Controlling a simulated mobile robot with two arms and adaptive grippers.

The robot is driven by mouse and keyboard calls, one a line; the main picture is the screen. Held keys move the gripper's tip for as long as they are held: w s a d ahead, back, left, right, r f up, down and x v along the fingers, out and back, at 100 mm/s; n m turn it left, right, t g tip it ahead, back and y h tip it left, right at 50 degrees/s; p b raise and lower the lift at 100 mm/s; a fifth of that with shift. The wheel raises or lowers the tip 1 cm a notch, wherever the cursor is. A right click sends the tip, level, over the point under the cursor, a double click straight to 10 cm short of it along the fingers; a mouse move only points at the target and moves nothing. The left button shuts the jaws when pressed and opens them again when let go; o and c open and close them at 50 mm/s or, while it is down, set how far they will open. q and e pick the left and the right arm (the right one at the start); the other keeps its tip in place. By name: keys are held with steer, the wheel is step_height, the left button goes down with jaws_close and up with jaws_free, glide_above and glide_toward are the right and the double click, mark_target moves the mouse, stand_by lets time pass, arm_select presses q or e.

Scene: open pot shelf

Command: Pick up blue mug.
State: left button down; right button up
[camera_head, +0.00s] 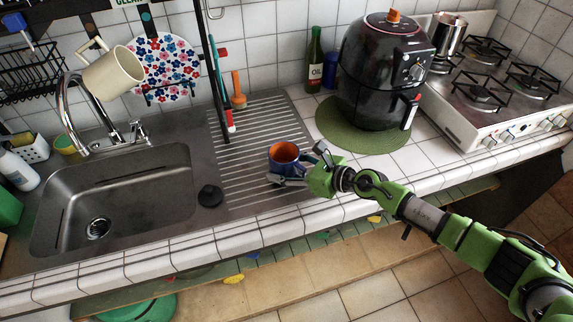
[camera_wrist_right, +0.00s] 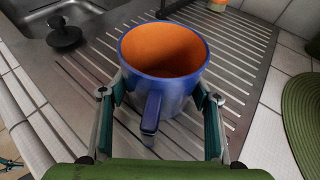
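The blue mug (camera_head: 285,158), with an orange inside, stands upright on the ribbed metal drainboard. In the right wrist view the mug (camera_wrist_right: 165,88) has its handle pointing toward my gripper. My right gripper (camera_head: 290,180) is low at the near side of the mug. In the right wrist view its two fingers (camera_wrist_right: 160,100) are spread wide, one on each side of the mug, with the handle between them. The fingertips are very close to the mug's sides; firm contact does not show. My left gripper is not in view.
The sink (camera_head: 115,205) is to the left, with a black stopper (camera_head: 209,195) at its edge. A black air fryer (camera_head: 383,75) on a green mat (camera_head: 335,130) and an oil bottle (camera_head: 315,62) stand behind to the right. A cream mug (camera_head: 113,72) hangs upper left.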

steer(key=shift+c, duration=1.3)
steer(key=shift+r, duration=0.15)
steer(key=shift+r, duration=0.3)
steer(key=r+p, duration=0.1)
steer(key=r, duration=0.1)
steer(key=r+p, duration=0.1)
steer(key=r, duration=0.1)
steer(key=shift+s+d+p, duration=0.2)
steer(key=shift+s+p, duration=0.1)
steer(key=shift+s, duration=0.05)
steer(key=s+d+r, duration=0.2)
steer(key=s+r, duration=0.2)
steer(key=s, duration=0.2)
steer(key=s+d+r, duration=0.3)
steer(key=s+r, duration=0.1)
steer(key=s, duration=0.2)
steer(key=shift+d, duration=0.3)
steer(key=shift+r, duration=0.15)
